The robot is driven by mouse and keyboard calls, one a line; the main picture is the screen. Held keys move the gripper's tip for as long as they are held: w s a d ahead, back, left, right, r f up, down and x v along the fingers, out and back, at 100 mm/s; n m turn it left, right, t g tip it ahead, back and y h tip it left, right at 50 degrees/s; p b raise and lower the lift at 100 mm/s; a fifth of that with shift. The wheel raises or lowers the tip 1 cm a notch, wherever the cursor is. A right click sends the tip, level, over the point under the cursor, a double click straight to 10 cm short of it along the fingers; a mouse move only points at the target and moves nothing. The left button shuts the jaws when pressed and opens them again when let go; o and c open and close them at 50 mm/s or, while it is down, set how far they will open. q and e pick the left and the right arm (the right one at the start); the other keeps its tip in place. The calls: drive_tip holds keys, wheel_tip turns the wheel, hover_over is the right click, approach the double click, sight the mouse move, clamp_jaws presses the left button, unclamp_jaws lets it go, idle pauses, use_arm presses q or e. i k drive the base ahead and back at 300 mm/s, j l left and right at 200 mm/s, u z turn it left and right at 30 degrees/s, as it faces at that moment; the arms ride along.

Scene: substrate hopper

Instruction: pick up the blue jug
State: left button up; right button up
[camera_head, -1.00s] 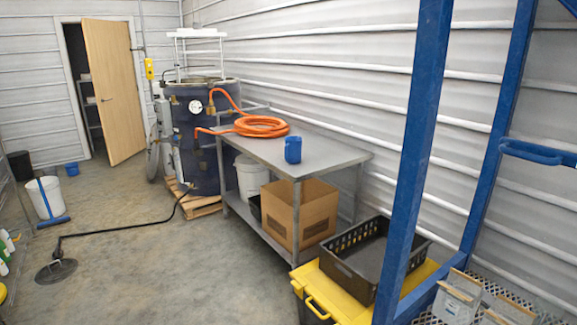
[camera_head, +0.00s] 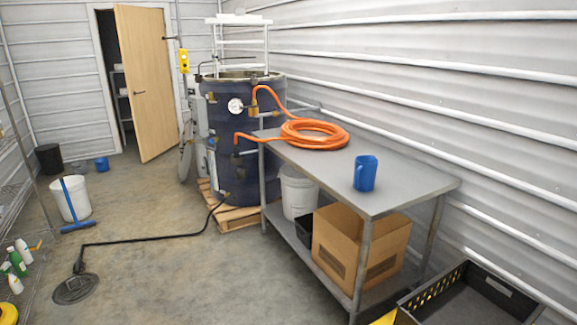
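The blue jug (camera_head: 366,174) stands upright on the grey metal table (camera_head: 410,186), near its front right part. Its handle is on the left side. Nothing touches the jug. Neither of my grippers shows in the head view.
A coiled orange hose (camera_head: 314,135) lies on the table's far end and runs to the dark tank (camera_head: 240,165). A cardboard box (camera_head: 345,250) and a white bucket (camera_head: 298,194) sit on the lower shelf. A black crate (camera_head: 470,295) is at bottom right. Floor left of the table is mostly clear.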

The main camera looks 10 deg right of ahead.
sight(366, 166)
drive_tip(key=i+j+z, duration=0.1)
drive_tip(key=i+z, duration=0.15)
drive_tip(key=i, duration=0.25)
drive_tip(key=i+j+z, duration=0.15)
drive_tip(key=i+z, duration=0.15)
drive_tip(key=i, duration=0.2)
drive_tip(key=i+j+z, duration=0.25)
drive_tip(key=i, duration=0.2)
